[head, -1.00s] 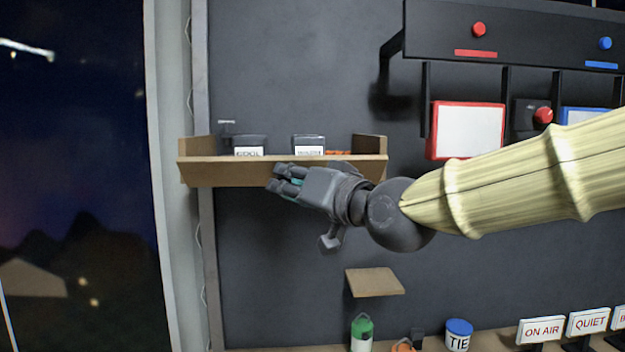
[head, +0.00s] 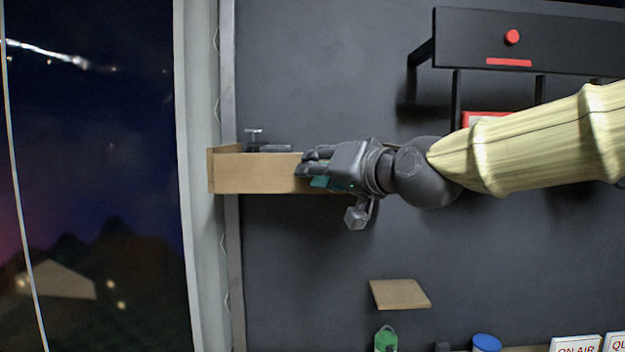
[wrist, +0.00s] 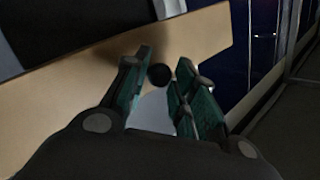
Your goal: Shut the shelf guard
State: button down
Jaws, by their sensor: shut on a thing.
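The shelf guard (head: 255,173) is the pale wooden front board of the wall shelf. In the head view it stands about upright and hides the fronts of the dark boxes behind it. My gripper (head: 304,170) is at the guard's front, right of its middle, and covers its right part. In the wrist view the wooden board (wrist: 200,38) runs across beyond the green-padded fingers. A dark round knob (wrist: 160,76) shows between them, and my gripper is shut on it. The guard's right end and any catch are hidden behind my gripper and arm.
A dark box top (head: 268,148) just shows over the guard, near a small metal piece (head: 254,134). A small wooden ledge (head: 400,294) is below on the dark wall. A black rack (head: 540,45) with a red button is at upper right. A window is left.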

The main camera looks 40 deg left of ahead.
jog(key=shift+w+r, duration=0.2)
jog(key=shift+r, duration=1.05)
jog(key=c, duration=1.3)
grip_release()
jog(key=shift+o, duration=0.5)
jog(key=shift+s+a, duration=0.15)
jog(key=shift+s, duration=0.05)
jog(key=shift+w+f, duration=0.15)
jog(key=shift+f, duration=0.45)
jog(key=v, duration=1.2)
